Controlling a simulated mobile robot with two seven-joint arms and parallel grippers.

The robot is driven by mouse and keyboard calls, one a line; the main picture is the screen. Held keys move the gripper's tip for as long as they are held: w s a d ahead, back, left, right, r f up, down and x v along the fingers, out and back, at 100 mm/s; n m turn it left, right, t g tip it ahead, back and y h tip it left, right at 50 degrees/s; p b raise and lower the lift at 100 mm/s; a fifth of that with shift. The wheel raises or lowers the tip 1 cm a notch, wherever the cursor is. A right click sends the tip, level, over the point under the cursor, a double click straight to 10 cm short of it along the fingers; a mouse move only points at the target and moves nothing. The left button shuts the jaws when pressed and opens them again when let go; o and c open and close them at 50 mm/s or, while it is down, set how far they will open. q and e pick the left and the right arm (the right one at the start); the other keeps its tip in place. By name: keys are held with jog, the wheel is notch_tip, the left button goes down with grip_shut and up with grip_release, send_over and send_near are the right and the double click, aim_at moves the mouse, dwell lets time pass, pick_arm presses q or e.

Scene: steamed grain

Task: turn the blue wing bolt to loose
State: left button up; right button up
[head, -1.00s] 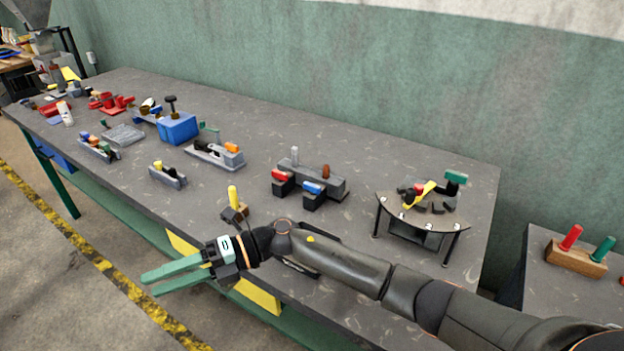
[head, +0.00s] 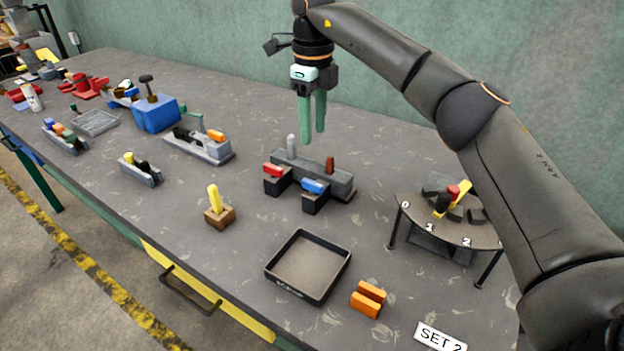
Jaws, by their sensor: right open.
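The blue wing bolt (head: 313,186) sits on a small dark block at the front right of a grey fixture (head: 340,183) on the table. A red wing bolt (head: 272,170) sits on a matching block to its left. A light grey peg (head: 292,146) and a brown peg (head: 330,165) stand on the fixture behind them. My right gripper (head: 312,137) points down with its two green fingers apart and empty. In the picture it is above and behind the blue wing bolt, apart from it. My left gripper is out of view.
A black-rimmed tray (head: 345,265) and orange blocks (head: 368,299) lie in front. A yellow peg in a wooden block (head: 220,217) stands left. A curved stand (head: 470,243) with a yellow lever is at right, near my arm. Bare table surrounds the fixture.

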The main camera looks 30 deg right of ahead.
aim_at(313, 183)
notch_tip(313, 183, down, 14)
jog(key=shift+w+r+b, duration=0.15)
jog(key=shift+r+b, duration=0.1)
jog(key=shift+b, duration=0.05)
dwell(0.3)
grip_shut()
dwell(0.3)
